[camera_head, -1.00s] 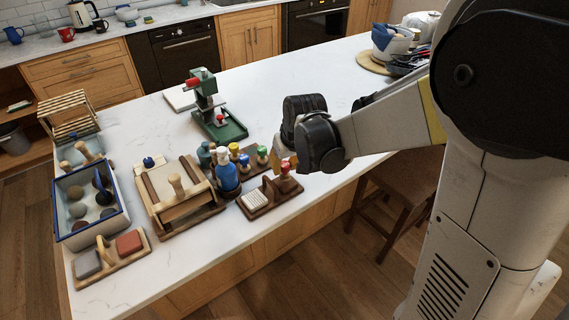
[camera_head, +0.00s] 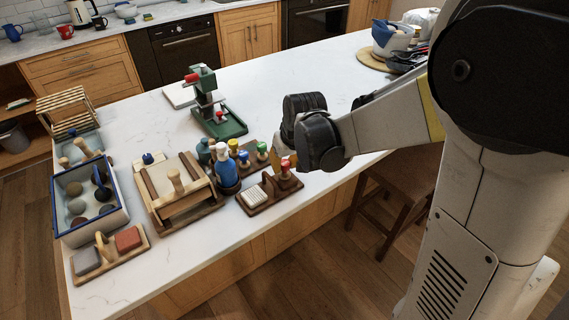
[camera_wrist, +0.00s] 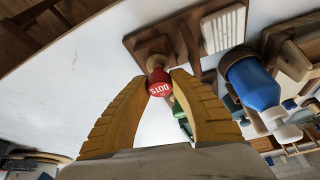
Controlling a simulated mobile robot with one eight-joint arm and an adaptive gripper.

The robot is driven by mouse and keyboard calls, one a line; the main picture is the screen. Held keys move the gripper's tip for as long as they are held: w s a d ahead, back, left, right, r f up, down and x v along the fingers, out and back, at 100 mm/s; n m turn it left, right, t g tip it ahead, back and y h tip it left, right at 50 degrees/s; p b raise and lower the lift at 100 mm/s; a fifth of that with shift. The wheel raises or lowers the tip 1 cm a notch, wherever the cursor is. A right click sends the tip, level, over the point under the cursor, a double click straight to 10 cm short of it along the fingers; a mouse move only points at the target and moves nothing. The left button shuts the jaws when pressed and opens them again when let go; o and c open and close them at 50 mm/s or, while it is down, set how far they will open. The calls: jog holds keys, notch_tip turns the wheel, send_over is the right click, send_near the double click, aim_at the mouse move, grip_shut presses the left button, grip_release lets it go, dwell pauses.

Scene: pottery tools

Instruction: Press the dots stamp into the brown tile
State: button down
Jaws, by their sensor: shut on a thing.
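The dots stamp has a red top marked "DOTS" (camera_wrist: 159,84) and a wooden body; it also shows in the head view (camera_head: 285,167). It appears to stand at one end of a dark wooden board (camera_head: 259,207), beside a white ridged block (camera_head: 255,197). My gripper (camera_wrist: 160,82) has its yellow ribbed fingers shut on the red top, one on each side. In the head view my wrist partly hides the fingers. A reddish-brown block (camera_head: 128,239) lies on a wooden holder at the front left; I cannot tell whether it is the brown tile.
Several coloured-top stamps (camera_head: 244,159) and a blue bottle (camera_head: 226,170) stand close to the left of my gripper. A wooden press frame (camera_head: 178,213) and a green press (camera_head: 222,128) stand farther off.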

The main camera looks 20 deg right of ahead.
jog(key=shift+f+b, duration=0.3)
jog(key=shift+f, duration=0.1)
dwell(0.6)
jog(key=shift+r+p, duration=2.4)
jog(key=shift+r, duration=0.7)
jog(key=shift+w, duration=0.1)
